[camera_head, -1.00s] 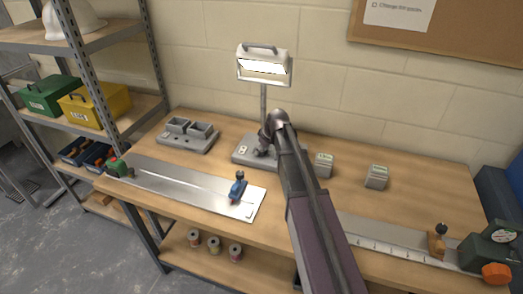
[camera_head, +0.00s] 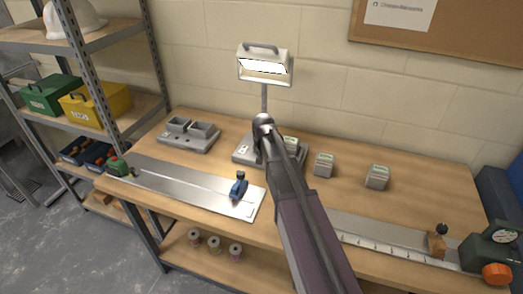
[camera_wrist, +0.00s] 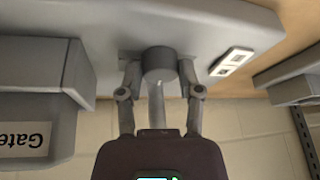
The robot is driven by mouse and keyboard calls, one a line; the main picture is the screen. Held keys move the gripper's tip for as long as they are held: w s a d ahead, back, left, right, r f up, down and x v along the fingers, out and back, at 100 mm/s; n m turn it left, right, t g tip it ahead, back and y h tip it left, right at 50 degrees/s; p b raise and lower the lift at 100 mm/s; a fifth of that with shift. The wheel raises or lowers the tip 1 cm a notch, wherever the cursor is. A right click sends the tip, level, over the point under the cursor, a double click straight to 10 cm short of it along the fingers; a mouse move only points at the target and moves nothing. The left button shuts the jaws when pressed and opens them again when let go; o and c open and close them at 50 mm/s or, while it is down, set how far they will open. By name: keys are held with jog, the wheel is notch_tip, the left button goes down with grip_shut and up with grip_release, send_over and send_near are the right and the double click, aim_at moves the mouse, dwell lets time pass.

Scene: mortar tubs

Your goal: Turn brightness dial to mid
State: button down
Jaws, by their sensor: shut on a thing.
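The work lamp (camera_head: 264,52) stands on the bench with its panel lit. Its grey base (camera_head: 240,153) is partly hidden behind my arm. In the wrist view the brightness dial (camera_wrist: 158,62) is a dark grey round knob on the base, with a short pale mark near its lower edge. My gripper (camera_wrist: 158,75) is shut on the dial, one finger on each side. In the head view my gripper (camera_head: 262,155) is at the lamp base, and the dial is hidden there. A white two-part switch plate (camera_wrist: 232,62) sits beside the dial.
A grey block marked "Gate" (camera_wrist: 25,140) is close to the gripper in the wrist view. Small grey boxes (camera_head: 324,165) (camera_head: 377,177) stand right of the arm. A metal rail with a blue clamp (camera_head: 238,187) lies in front.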

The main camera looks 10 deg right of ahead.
jog(key=shift+m, duration=0.5)
jog(key=shift+s+h, duration=0.1)
jog(key=shift+h, duration=0.2)
jog(key=shift+c, duration=1.3)
grip_release()
jog(key=shift+n, duration=0.4)
